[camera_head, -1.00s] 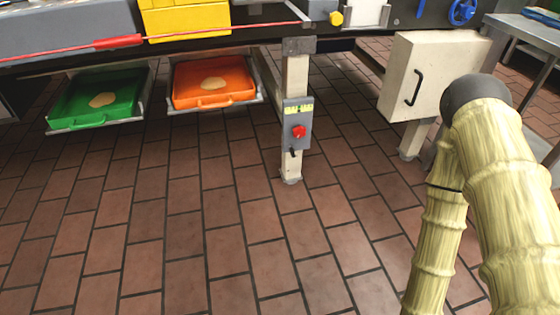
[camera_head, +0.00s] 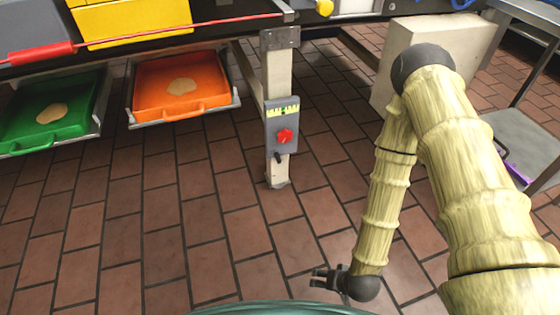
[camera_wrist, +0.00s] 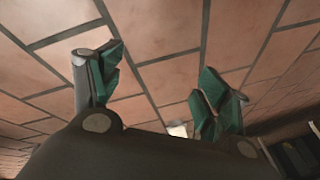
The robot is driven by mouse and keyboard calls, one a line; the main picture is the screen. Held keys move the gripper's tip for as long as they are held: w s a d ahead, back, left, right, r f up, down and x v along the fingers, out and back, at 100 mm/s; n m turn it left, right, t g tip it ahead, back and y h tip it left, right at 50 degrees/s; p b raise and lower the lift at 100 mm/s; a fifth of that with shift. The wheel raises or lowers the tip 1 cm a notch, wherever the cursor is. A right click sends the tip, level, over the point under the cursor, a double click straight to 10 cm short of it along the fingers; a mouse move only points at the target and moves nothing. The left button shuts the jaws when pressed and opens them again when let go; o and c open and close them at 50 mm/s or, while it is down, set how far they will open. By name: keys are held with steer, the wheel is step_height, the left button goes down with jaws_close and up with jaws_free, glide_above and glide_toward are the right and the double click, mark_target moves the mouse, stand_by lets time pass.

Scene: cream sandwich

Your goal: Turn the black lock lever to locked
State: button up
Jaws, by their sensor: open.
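The small black lock lever (camera_head: 277,157) sits at the bottom of a grey control box (camera_head: 282,125) on a cream table leg. A red knob (camera_head: 285,136) is above it, and a yellow strip is at the box's top. The lever's exact angle is too small to tell. My gripper (camera_head: 318,277) is low over the floor, in front of and below the box, apart from it. In the wrist view my gripper (camera_wrist: 150,85) is open, its green-padded fingers spread with nothing between them. The lever cannot be made out there.
An orange tray (camera_head: 182,112) and a green tray (camera_head: 75,128) hang under the counter at left, each with a pale patty-like piece. A cream cabinet (camera_head: 385,60) stands behind my arm. A grey table (camera_head: 525,140) is at right. The tiled floor before the leg is clear.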

steer(key=w+a+m+t+y+b, duration=0.1)
steer(key=w+a+m+t, duration=0.15)
steer(key=w+a, duration=0.4)
steer(key=m+t+y+b, duration=0.2)
steer(key=m+t+b, duration=0.2)
steer(key=m+t, duration=0.5)
glide_toward(278, 159)
steer(key=w+b, duration=0.1)
steer(key=w, duration=0.1)
steer(key=w+a+f+n+t+b, duration=0.1)
steer(key=w+b, duration=0.1)
steer(key=w+a+n+t+b, duration=0.1)
steer(key=w, duration=0.1)
steer(key=shift+w+f+b, duration=0.1)
steer(key=shift+f+b, duration=0.3)
steer(key=shift+x, duration=0.8)
steer(key=shift+r, duration=0.15)
steer(key=c, duration=1.1)
